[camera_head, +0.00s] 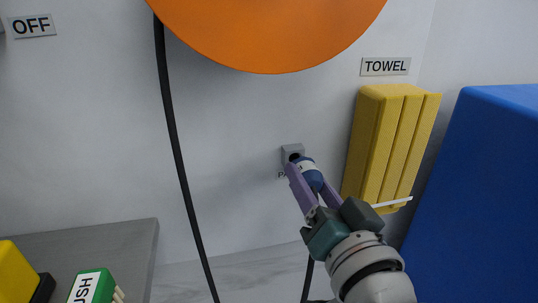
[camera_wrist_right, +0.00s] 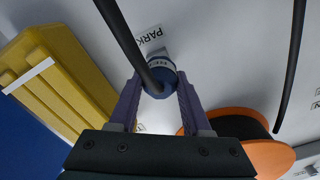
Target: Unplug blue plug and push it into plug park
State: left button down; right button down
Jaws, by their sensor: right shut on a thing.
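The blue plug (camera_head: 312,179) has a pale labelled band, and it also shows in the wrist view (camera_wrist_right: 164,77). My right gripper (camera_head: 303,180) is shut on it, one purple finger on each side. The plug park is a small grey block (camera_head: 292,149) on the white wall with a dark opening. The plug's front end is right at this block; I cannot tell how far in it sits. The PARK label (camera_wrist_right: 150,38) is beside it in the wrist view and mostly hidden in the head view. A black cable (camera_wrist_right: 127,38) runs from the plug. My left gripper is out of view.
A yellow ribbed towel box (camera_head: 385,140) hangs close to the right of the plug park, under a TOWEL label (camera_head: 385,66). A blue block (camera_head: 490,190) stands farther right. A large orange disc (camera_head: 270,30) is above. Another black cable (camera_head: 175,130) hangs left.

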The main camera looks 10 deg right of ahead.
aim_at(313, 187)
jog(key=shift+w+b, duration=0.7)
jog(key=shift+w, duration=0.75)
jog(key=shift+c, duration=1.4)
grip_release()
jog(key=shift+s, duration=0.1)
jog(key=shift+s, duration=0.25)
jog(key=s+p, duration=0.2)
jog(key=s, duration=0.7)
jog(key=shift+s+p, duration=0.2)
jog(key=shift+p, duration=0.1)
jog(key=shift+d, duration=0.1)
